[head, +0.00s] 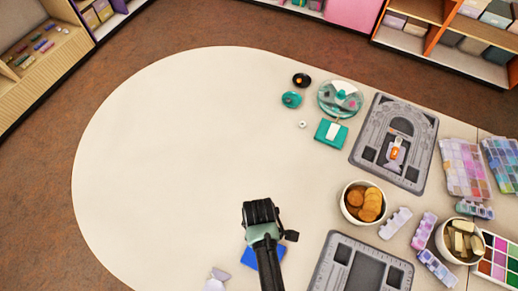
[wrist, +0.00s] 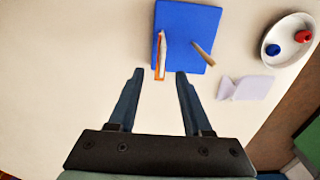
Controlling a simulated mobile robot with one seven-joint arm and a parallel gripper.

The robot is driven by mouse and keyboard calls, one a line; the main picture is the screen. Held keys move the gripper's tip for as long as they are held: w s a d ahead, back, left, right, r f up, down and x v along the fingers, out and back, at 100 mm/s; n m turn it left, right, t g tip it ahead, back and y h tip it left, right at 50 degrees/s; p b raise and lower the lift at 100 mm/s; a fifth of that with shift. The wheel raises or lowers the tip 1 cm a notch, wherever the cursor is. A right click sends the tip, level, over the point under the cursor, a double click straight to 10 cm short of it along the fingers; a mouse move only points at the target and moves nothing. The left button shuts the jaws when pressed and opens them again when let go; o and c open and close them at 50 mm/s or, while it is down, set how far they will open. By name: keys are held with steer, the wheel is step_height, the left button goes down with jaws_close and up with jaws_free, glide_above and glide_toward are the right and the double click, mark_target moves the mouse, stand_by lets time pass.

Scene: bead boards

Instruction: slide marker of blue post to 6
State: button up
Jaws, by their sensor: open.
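The blue post's flat square base (wrist: 188,22) lies on the table ahead of my gripper in the wrist view. A narrow white upright with orange edging (wrist: 161,55) stands at its left part, seen nearly end-on. A tan pointed piece (wrist: 203,53) sticks out at its right; I cannot tell whether this is the marker. No numbers are readable. My gripper (wrist: 160,74) is open and empty, its fingertips on either side of the upright's near end in the picture; contact cannot be told. In the head view, my arm hides much of the blue base (head: 249,257).
A lilac-white piece (wrist: 248,88) lies right of the base, near a white dish (wrist: 288,38) with red and blue items. A teal stand (head: 325,138), grey boards (head: 371,135) and a bowl (head: 346,207) sit to the right. The table's left half is clear.

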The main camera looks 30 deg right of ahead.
step_height(320, 180, up, 13)
stand_by(0.6)
